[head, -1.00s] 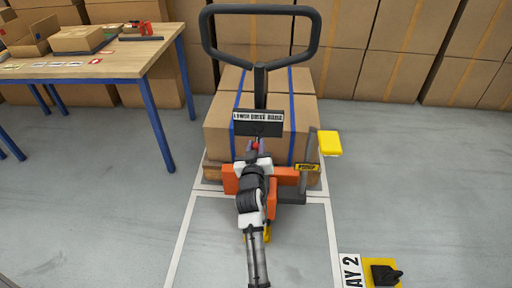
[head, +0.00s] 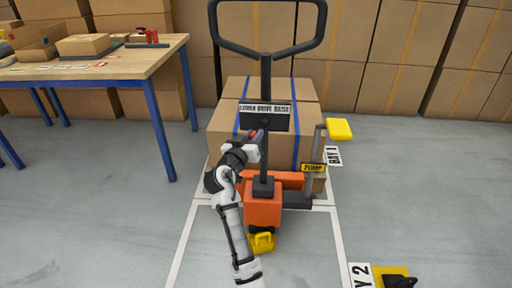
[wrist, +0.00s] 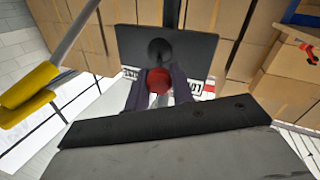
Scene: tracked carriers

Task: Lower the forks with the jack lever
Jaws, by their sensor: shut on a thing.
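The orange pallet jack (head: 263,208) stands in the floor bay with its black loop handle (head: 320,25) upright. A black plate on its post carries a white "LOWER DRIVE RAISE" label (head: 265,109). The jack lever's red knob (wrist: 158,82) sits in front of this plate in the wrist view. My gripper (wrist: 158,90) is shut on the knob, with one dark finger on each side. In the head view my gripper (head: 257,137) is just below the label, and my wrist hides most of the lever. The forks are hidden under the load.
Strapped cartons (head: 222,120) sit behind the post. A wooden table (head: 130,65) is at left, and stacked cartons line the back. A yellow floor block (head: 385,277) lies at lower right.

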